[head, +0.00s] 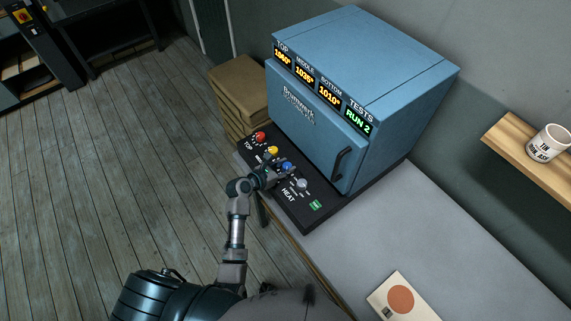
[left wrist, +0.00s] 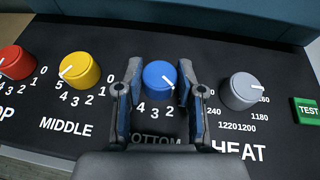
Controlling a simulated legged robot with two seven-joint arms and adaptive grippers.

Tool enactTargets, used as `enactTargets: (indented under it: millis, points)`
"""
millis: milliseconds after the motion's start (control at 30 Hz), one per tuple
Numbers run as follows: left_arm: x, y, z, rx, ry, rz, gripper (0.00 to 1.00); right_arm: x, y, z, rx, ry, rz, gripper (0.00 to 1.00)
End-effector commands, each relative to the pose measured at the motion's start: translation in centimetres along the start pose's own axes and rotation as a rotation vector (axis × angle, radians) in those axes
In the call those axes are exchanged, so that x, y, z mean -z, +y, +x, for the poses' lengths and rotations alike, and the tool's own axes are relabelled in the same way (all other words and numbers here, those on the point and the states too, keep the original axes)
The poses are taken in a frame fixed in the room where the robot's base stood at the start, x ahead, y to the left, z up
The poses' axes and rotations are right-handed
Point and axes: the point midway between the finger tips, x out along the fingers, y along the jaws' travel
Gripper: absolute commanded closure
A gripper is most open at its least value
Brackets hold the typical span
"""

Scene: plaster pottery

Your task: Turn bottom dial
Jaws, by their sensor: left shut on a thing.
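The bottom dial (left wrist: 160,80) is a blue knob with a white pointer line, above the label BOTTOM on the black control panel (left wrist: 40,110). In the left wrist view my left gripper (left wrist: 162,88) has one finger on each side of the blue dial, shut on it. The pointer points to the lower right, near the low numbers; part of the scale is hidden by the right finger. In the head view the blue dial (head: 288,167) shows just beyond my left gripper (head: 268,176). My right gripper is not in view.
The red dial (left wrist: 14,62) and yellow dial (left wrist: 79,70) stand left of the blue one. The grey heat dial (left wrist: 239,92) and green TEST button (left wrist: 307,111) are to its right. The blue kiln (head: 340,90) rises behind the panel, its display reading BOTTOM 1010°.

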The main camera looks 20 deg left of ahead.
Motion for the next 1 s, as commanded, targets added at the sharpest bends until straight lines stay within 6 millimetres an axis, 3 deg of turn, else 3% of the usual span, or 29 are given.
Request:
enactTargets:
  millis: [100,400,1000]
  points:
    - [-0.2,0.2,-0.2,0.090,0.010,0.035,0.97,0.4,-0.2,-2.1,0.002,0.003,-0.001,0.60]
    - [0.0,0.6,0.0,0.352,0.008,0.144,0.97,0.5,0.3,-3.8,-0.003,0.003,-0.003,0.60]
    - [0.3,0.9,0.4,0.751,0.008,0.309,0.97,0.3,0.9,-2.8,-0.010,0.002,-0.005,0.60]
